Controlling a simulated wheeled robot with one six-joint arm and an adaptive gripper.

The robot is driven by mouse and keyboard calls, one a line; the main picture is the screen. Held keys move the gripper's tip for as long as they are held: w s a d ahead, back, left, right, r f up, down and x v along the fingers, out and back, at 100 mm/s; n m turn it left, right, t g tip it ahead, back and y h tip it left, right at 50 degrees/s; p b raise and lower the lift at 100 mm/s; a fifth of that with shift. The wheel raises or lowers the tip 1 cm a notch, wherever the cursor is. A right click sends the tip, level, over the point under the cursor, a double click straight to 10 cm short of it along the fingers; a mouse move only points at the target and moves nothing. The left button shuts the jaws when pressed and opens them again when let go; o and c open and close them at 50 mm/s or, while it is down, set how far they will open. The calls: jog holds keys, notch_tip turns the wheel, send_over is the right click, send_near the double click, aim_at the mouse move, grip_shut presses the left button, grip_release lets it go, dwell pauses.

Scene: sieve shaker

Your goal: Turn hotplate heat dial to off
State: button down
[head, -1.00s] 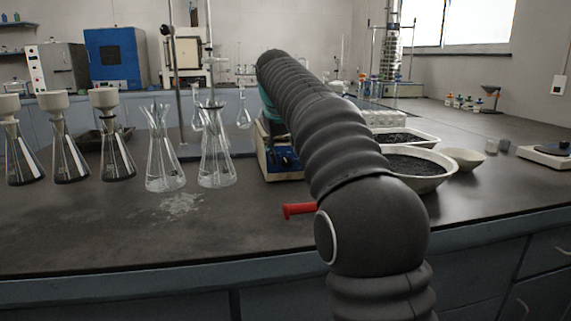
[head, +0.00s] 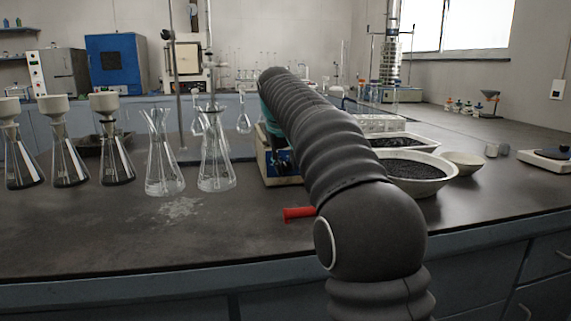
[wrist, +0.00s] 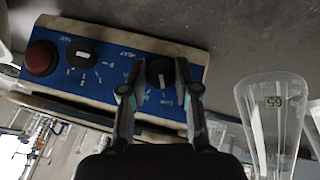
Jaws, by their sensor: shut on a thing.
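The hotplate (head: 266,167) stands on the bench, mostly hidden behind my arm in the head view. In the wrist view its blue front panel (wrist: 112,72) shows tilted, with a red button (wrist: 41,58), a black dial (wrist: 82,54) near it and a second black dial (wrist: 158,70). My gripper (wrist: 155,82) has its fingers on either side of the second dial and is shut on it. The panel lettering is too small to read surely, so I cannot tell the exact setting. My gripper is hidden in the head view.
Glass flasks (head: 216,165) stand just left of the hotplate; a clear beaker-like glass (wrist: 272,115) is close by my gripper in the wrist view. Bowls of dark grains (head: 440,181) stand to the right. A red piece (head: 299,214) shows beside my arm. The front bench is mostly clear.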

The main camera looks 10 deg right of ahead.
jog(key=shift+a+n+h+p, duration=0.2)
jog(key=shift+n+h+p, duration=0.25)
jog(key=shift+n+h, duration=0.2)
jog(key=shift+a+f+n+t+h, duration=0.1)
jog(key=shift+n+t+h, duration=0.3)
jog(key=shift+n+h, duration=0.35)
jog(key=n+h, duration=0.1)
jog(key=n+t+h+b, duration=0.1)
jog(key=shift+s+f+h, duration=0.1)
jog(key=shift+f+h, duration=0.1)
jog(key=shift+h, duration=0.2)
jog(key=shift+a+n+t+h+b, duration=0.1)
jog(key=shift+n+t+h+b, duration=0.3)
jog(key=shift+n, duration=0.2)
jog(key=c, duration=0.9)
grip_release()
jog(key=shift+o, duration=0.2)
